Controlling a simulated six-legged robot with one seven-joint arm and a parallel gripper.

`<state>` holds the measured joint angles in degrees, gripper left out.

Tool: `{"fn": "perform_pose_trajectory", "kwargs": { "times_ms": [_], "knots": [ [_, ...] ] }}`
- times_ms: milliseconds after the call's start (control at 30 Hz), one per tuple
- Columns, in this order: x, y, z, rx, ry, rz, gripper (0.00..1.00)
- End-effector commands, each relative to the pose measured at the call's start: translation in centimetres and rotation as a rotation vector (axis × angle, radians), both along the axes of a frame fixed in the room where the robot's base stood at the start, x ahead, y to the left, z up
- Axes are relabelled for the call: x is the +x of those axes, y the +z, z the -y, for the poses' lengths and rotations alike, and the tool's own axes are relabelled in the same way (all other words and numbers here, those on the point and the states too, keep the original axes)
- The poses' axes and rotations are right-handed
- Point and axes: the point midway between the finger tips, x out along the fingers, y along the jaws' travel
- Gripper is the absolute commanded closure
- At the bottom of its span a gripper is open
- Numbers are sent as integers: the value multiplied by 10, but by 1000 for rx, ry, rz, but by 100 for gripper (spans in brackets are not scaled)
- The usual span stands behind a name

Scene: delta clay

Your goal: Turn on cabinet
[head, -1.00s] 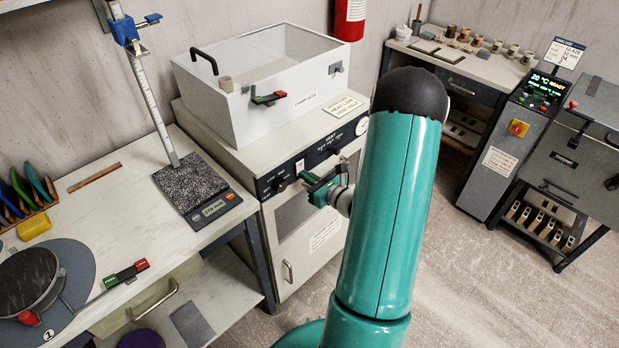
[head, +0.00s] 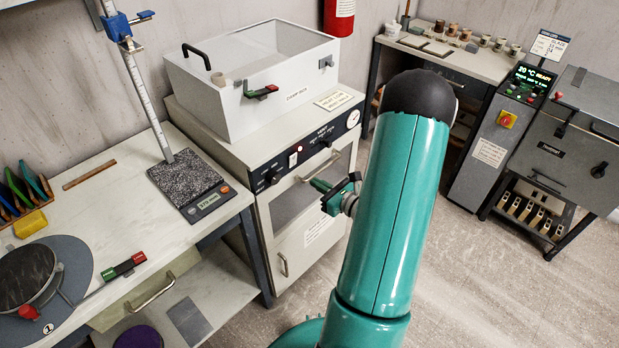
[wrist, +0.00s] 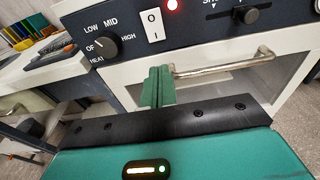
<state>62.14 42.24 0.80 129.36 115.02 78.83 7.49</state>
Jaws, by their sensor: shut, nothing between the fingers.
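The white cabinet (head: 318,225) stands against the wall, its dark control panel (head: 308,152) along the top front. In the wrist view the panel shows a black heat knob (wrist: 104,46) marked OFF, LOW, MID and HIGH, with its white mark toward OFF. Beside it is a white rocker switch (wrist: 152,25) marked O and I; which side is pressed I cannot tell. A red lamp (wrist: 172,5) glows to its right. My gripper (head: 322,196) is shut and empty in front of the cabinet door, its green fingers (wrist: 157,86) below the rocker switch and apart from the panel.
A metal door handle (wrist: 225,63) juts out just right of my fingers. A damp box (head: 255,85) sits on the cabinet. A workbench (head: 100,200) with a scale (head: 208,200) is to the left. Open floor lies to the right, before a kiln (head: 570,150).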

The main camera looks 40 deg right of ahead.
Motion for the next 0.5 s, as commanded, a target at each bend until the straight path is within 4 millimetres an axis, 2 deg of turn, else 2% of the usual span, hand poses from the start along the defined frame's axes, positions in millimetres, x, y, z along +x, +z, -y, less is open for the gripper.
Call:
{"fn": "perform_pose_trajectory", "kwargs": {
  "times_ms": [100,233,400,500],
  "knots": [
    [-24,-3,3,0,-4,-1,100],
    [-45,-6,5,1,-3,-1,100],
    [-60,-8,5,0,-1,0,100],
    [-63,-8,5,0,0,1,100]
  ]
}}
